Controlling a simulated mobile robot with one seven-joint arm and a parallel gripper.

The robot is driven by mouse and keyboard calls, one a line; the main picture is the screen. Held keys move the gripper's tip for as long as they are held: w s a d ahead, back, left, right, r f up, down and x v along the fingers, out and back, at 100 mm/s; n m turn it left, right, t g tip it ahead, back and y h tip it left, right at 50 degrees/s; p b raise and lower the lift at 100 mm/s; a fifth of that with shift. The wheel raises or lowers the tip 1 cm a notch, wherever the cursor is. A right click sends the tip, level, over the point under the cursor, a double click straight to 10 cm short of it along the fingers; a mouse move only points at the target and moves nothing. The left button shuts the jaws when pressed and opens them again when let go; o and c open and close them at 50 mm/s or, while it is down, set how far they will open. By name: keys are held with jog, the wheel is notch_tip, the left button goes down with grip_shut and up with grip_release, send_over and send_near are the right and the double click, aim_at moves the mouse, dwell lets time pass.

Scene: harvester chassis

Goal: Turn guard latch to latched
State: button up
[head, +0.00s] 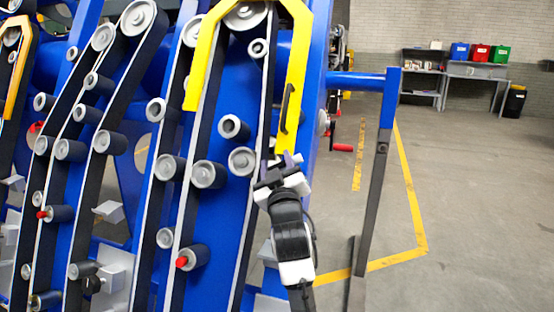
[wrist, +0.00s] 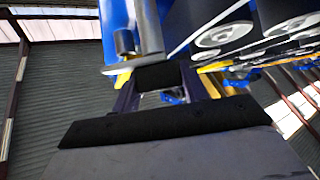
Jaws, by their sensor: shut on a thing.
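The yellow guard (head: 295,65) arches over the belt and rollers on the blue chassis, with a black handle (head: 287,108) on its right leg. My gripper (head: 277,163) is at the lower end of that leg and covers most of what it holds. In the wrist view, the two dark fingers of my gripper (wrist: 166,88) close on a black block, which appears to be the guard latch (wrist: 158,76). A grey lever-like plate (wrist: 138,66) and a grey cylinder lie just beyond it. I cannot tell the latch's position.
Belts with grey rollers (head: 203,174) fill the left of the head view, close beside my gripper. A blue and grey post (head: 378,160) stands to the right. A red crank handle (head: 342,148) sticks out behind the chassis. The floor further right is clear.

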jog(key=n+g+y, duration=0.1)
jog(key=n+y, duration=0.1)
jog(key=n+g+y+b, duration=0.1)
jog(key=n, duration=0.2)
jog(key=shift+f+g+y, duration=0.1)
jog(key=shift+g+y, duration=0.2)
jog(key=shift+y, duration=0.1)
jog(key=n+g+y+b, duration=0.1)
jog(key=n+g, duration=0.1)
jog(key=n, duration=0.1)
jog(key=shift+n, duration=0.3)
jog(key=n+g+y, duration=0.1)
jog(key=n+g, duration=0.2)
jog(key=g, duration=0.1)
jog(key=shift+n+p, duration=0.3)
jog(key=shift+n+g, duration=0.4)
jog(key=shift+n, duration=0.2)
jog(key=shift+a, duration=0.1)
jog(key=o, duration=1)
jog(key=shift+s, duration=0.1)
